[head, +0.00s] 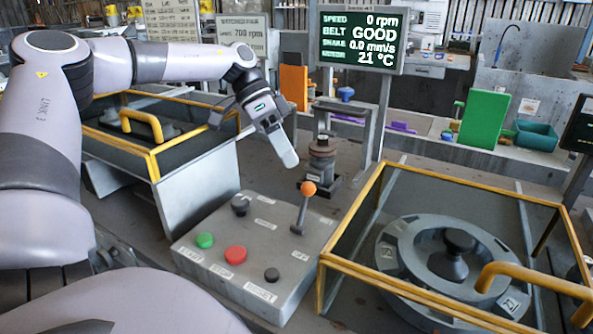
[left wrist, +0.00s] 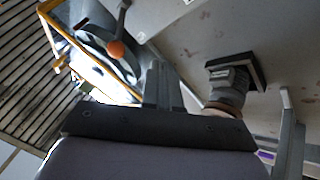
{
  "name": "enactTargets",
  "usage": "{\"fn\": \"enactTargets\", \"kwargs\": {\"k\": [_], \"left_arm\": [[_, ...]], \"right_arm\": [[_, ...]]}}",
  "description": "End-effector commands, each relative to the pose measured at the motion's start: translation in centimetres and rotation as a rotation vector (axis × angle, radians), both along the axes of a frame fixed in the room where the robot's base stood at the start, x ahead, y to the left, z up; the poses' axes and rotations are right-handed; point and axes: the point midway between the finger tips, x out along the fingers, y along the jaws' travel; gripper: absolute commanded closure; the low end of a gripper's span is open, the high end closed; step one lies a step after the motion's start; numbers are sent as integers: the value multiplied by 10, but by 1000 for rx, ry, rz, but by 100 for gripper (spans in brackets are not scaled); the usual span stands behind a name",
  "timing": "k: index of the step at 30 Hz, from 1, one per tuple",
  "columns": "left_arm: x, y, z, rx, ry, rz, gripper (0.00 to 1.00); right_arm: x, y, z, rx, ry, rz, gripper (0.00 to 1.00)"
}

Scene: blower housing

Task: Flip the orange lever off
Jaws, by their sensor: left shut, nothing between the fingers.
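The orange lever (head: 308,188) is a grey stick with an orange ball on top. It stands on the right part of a grey control box (head: 215,275) in the head view, its ball leaning slightly up and right. The lever also shows at the top of the left wrist view (left wrist: 116,48). My left gripper (head: 289,160) is shut and empty, pointing down above and behind the box, to the upper left of the orange ball and apart from it. My right gripper is not in view.
The box also bears a green button (head: 205,240), a red button (head: 236,255), a black button (head: 272,274) and a dark knob (head: 240,205). A yellow-framed housing (head: 345,262) stands right, another (head: 155,165) left. A dark post (head: 322,160) and a display (head: 361,40) reading 0 rpm stand behind.

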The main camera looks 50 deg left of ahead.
Motion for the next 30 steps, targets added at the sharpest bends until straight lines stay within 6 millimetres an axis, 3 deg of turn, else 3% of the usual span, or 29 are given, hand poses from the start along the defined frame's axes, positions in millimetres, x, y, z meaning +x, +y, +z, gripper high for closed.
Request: {"fn": "enactTargets", "kwargs": {"k": [2, 12, 30], "left_arm": [[1, -11, -16, -2, 4, -3, 100], [-13, -40, -10, -2, -1, -2, 100], [-16, -46, -10, 0, -2, 0, 100]], "right_arm": [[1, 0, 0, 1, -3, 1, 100], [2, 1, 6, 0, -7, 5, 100], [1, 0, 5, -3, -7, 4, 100]]}}
